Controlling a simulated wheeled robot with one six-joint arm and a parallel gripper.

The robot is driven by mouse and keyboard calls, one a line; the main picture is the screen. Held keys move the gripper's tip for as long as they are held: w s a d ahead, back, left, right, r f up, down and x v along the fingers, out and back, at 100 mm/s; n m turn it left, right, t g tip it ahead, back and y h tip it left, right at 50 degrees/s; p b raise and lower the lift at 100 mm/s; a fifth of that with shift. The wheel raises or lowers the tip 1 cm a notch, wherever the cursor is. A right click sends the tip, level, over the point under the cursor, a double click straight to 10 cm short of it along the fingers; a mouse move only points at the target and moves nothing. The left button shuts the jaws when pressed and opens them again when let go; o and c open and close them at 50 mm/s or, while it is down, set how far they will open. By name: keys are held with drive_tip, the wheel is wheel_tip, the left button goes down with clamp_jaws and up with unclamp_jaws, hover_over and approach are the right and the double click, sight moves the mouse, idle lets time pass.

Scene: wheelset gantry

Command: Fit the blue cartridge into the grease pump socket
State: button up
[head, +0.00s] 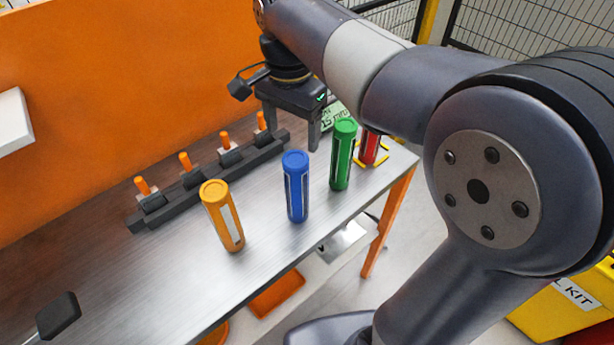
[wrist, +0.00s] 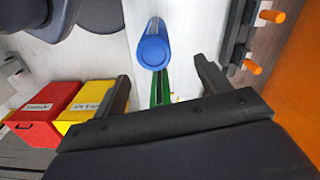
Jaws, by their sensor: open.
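The blue cartridge (head: 295,187) stands upright on the metal bench, between the orange and green cartridges. In the wrist view the blue cartridge (wrist: 153,45) shows its round cap, beyond the fingertips and roughly between their lines. My gripper (head: 292,128) is open and empty, above the bench behind the blue cartridge and left of the green one. Its two spread fingers also show in the wrist view (wrist: 163,80), with nothing clamped between them. I cannot make out for certain which part is the grease pump socket.
An orange cartridge (head: 222,215), a green cartridge (head: 343,155) and a partly hidden red cartridge (head: 369,147) stand on the bench (head: 150,285). A dark rail (head: 212,178) with several orange-tipped levers runs along the back. Red (wrist: 42,115) and yellow (wrist: 86,104) boxes stand off the bench.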

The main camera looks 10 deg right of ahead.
sight(296, 158)
wheel_tip(296, 158, down, 5)
drive_tip(key=shift+s+f, duration=0.1)
drive_tip(key=shift+f, duration=0.1)
drive_tip(key=f, duration=0.4)
drive_tip(key=shift+s+d+f, duration=0.15)
drive_tip(key=shift+s+d, duration=0.15)
drive_tip(key=shift+f, duration=0.45)
drive_tip(key=shift+c, duration=0.5)
clamp_jaws()
